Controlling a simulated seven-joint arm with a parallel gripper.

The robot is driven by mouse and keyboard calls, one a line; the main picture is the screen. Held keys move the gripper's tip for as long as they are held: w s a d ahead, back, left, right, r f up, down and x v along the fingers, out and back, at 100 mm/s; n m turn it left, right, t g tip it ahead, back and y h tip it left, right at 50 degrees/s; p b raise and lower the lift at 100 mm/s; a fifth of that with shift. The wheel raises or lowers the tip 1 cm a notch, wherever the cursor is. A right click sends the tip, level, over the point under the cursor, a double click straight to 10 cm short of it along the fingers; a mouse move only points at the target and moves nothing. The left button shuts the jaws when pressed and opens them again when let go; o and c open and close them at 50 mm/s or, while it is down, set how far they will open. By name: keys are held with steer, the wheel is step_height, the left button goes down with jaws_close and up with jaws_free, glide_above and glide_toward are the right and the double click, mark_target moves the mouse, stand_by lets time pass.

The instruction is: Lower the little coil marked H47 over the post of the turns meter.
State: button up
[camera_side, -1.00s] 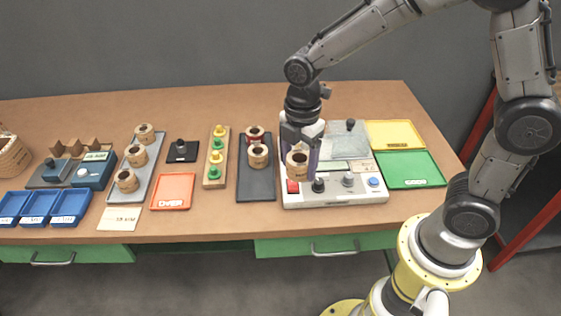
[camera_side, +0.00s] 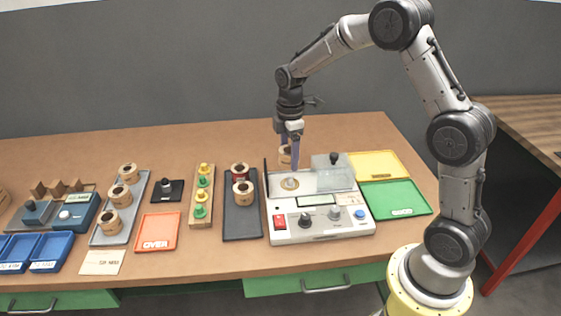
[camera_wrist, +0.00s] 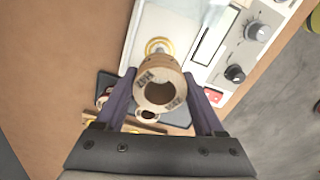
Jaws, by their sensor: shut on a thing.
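My gripper (camera_side: 288,150) is shut on a small tan coil (camera_side: 285,157), held upright above the back left part of the turns meter. In the wrist view the coil (camera_wrist: 158,70) sits between both fingers (camera_wrist: 160,88), its dark hole facing the camera; dark marks on its rim are too small to read surely. The turns meter (camera_side: 330,229) is a pale box with a red switch, knobs and a display. Its post stands on a round brass-coloured seat (camera_side: 290,183), below the coil and clear of it. The seat also shows in the wrist view (camera_wrist: 158,44), partly behind the coil.
A clear cover (camera_side: 333,172) stands at the meter's back right. Yellow (camera_side: 375,164) and green (camera_side: 396,199) trays lie right. A grey tray (camera_side: 112,232) holds several coils.

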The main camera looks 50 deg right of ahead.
mark_target(290, 177)
steer(key=shift+d+f, duration=0.25)
steer(key=shift+f, duration=2)
steer(key=shift+f, duration=0.25)
steer(key=shift+f, duration=1.2)
steer(key=o, duration=1.5)
steer(key=shift+r, duration=3.75)
